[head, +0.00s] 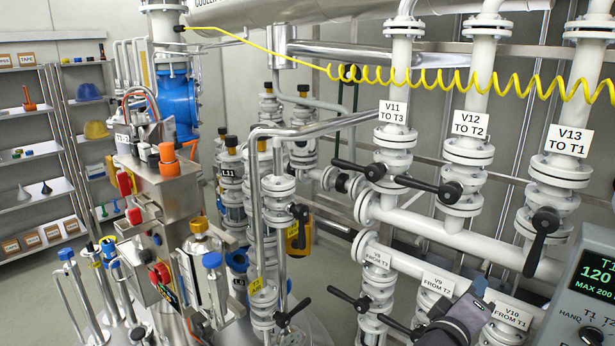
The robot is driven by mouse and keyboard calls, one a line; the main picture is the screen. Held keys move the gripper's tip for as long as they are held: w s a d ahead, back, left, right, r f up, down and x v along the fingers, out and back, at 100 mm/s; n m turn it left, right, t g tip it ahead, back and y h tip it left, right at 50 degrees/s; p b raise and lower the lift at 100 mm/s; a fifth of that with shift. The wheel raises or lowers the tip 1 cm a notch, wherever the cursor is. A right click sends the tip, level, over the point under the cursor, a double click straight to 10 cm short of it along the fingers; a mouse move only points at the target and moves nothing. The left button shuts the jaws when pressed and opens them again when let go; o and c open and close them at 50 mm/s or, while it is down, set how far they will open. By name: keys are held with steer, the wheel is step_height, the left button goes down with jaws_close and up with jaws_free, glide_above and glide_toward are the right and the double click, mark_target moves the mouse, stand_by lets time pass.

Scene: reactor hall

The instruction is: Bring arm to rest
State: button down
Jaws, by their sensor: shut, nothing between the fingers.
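My gripper (479,287) shows at the bottom right, a dark grey-purple form that rises from the lower edge of the picture. It is in front of the lower row of white pipes, between the V9 tag (437,282) and the V10 tag (511,317). Its fingers are shut with nothing held. I cannot tell whether it touches the pipes. The rest of my arm is mostly out of view.
Black valve handles (543,226) stick out from the white pipes around my gripper. A control box (588,300) stands at the far right. A yellow coiled hose (440,80) hangs across the top. Steel vessels and a valve stand (170,210) fill the left.

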steer(key=a+f+m+g+y, duration=0.3)
steer(key=a+f+m+y, duration=0.3)
steer(key=a+f+y, duration=0.75)
steer(key=s+a+f+g, duration=0.3)
steer(key=s+f+g, duration=0.1)
steer(key=s, duration=0.5)
steer(key=s+a+f+n+g+h, duration=0.1)
steer(key=s+a+f+g, duration=0.3)
steer(key=s, duration=0.4)
step_height(320, 180, down, 2)
steer(key=shift+s+a+f+g, duration=0.15)
steer(key=shift+s+g, duration=0.25)
steer(key=shift+g, duration=0.1)
